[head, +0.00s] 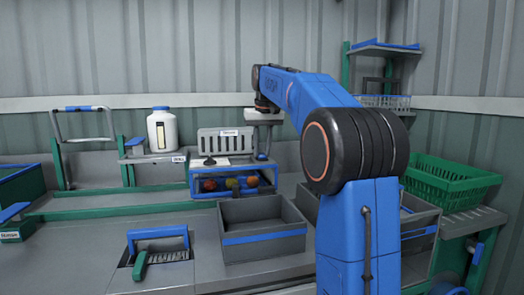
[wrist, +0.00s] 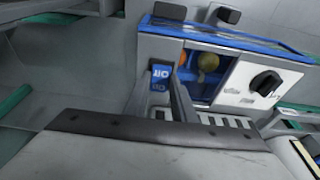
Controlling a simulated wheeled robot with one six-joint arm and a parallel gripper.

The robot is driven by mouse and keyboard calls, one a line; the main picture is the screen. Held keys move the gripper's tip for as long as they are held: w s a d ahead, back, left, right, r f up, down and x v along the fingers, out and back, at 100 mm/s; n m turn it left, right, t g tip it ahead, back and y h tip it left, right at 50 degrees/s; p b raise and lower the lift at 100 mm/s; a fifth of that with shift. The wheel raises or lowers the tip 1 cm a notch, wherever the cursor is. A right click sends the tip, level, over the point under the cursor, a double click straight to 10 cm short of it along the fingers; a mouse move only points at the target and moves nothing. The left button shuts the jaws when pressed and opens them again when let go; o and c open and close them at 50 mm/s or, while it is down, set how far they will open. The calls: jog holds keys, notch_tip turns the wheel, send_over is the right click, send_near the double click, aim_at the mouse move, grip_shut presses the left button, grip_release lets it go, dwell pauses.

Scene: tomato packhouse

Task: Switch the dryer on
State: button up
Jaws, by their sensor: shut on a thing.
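The dryer appears to be the grey and blue machine (head: 230,194) in the middle of the head view, with red, yellow and orange round fruit behind its front opening. In the wrist view its blue edge (wrist: 222,38) runs across the top. A switch with a blue face and white lettering, reading like "Off" and "On" (wrist: 160,74), sits at its corner. My gripper (wrist: 163,92) is at this switch, one finger on each side, shut on what looks like its lever. The lever's exact position is hidden. In the head view my gripper (head: 263,146) is at the machine's right end.
A black knob (wrist: 266,83) on a white panel is right of the switch. In the head view, a grey bin (head: 262,241) stands in front, a green crate (head: 447,183) at right, and a white jug (head: 162,131) at left. A blue-handled fixture (head: 158,234) is at front left.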

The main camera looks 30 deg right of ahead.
jog(key=shift+w+d+g+y, duration=0.1)
jog(key=shift+w+g+y, duration=0.15)
jog(key=shift+g, duration=0.5)
jog(key=shift+w+d+g+y, duration=0.1)
jog(key=shift+w+g+y, duration=0.15)
jog(key=shift+g, duration=0.5)
jog(key=o, duration=1.1)
jog(key=shift+c, duration=0.2)
